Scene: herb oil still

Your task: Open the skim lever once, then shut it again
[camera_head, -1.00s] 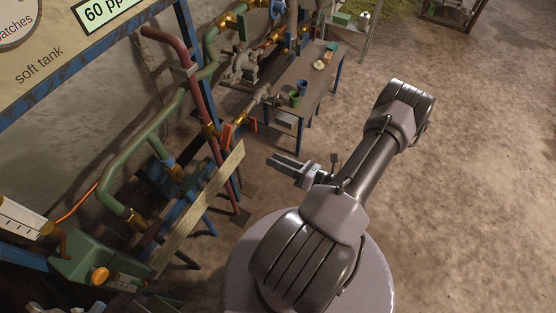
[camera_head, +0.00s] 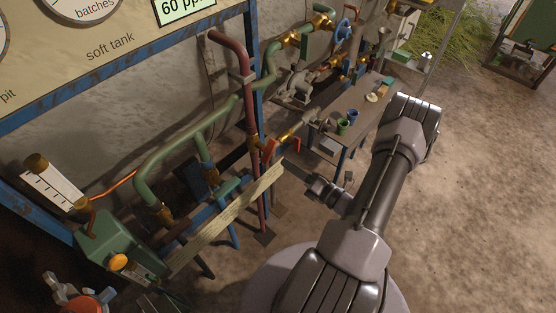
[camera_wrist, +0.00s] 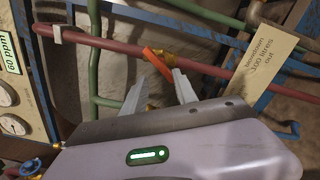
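An orange lever (camera_head: 268,150) stands at a brass fitting by the dark red pipe (camera_head: 250,112) in the head view. A second orange handle (camera_head: 297,145) shows just to its right. I see no label reading "skim", so I cannot tell which is the skim lever. My gripper (camera_head: 287,166) is just below and right of the first lever. In the wrist view, an orange lever (camera_wrist: 157,63) lies just beyond the fingertips of my gripper (camera_wrist: 158,82). The fingers are apart with nothing held. Whether they touch the lever is unclear.
A pale board (camera_head: 225,222) with writing slants below the levers; it also shows in the wrist view (camera_wrist: 262,68). Green pipes (camera_head: 188,145) and a green box (camera_head: 115,240) are left. A small table (camera_head: 362,110) with cups stands behind.

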